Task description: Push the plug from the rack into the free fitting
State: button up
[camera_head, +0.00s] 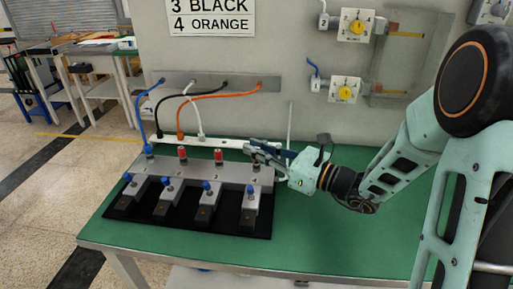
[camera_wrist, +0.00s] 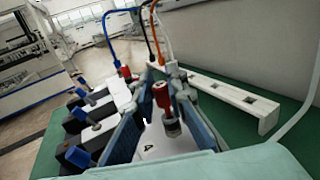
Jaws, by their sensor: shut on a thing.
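My gripper (camera_head: 258,148) is at the right end of the grey block (camera_head: 210,172). In the wrist view, its two blue-grey fingers stand on either side of a red plug (camera_wrist: 162,95) and are shut on it. The plug is upright, with its metal lower end at the round metal fitting (camera_wrist: 172,129) on the unit marked 4. I cannot tell how deep it sits. Two other fittings carry red tops (camera_head: 183,154) (camera_head: 219,157); the leftmost carries a blue hose (camera_head: 150,122). The white rack (camera_wrist: 235,95) shows empty slots.
Black, orange (camera_head: 225,93) and white hoses hang from the wall strip (camera_head: 213,82) to the rack, close behind the block. Several blue-knobbed valves (camera_head: 207,187) stand along the block's front. The green table (camera_head: 335,235) is clear at the right.

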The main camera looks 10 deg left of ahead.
jog(key=shift+f+b, duration=0.6)
jog(key=shift+f, duration=0.3)
jog(key=o, duration=0.8)
jog(key=shift+o, duration=0.2)
jog(key=v, duration=1.1)
jog(key=shift+d, duration=0.25)
jog(key=shift+s+d, duration=0.2)
jog(key=shift+d, duration=0.1)
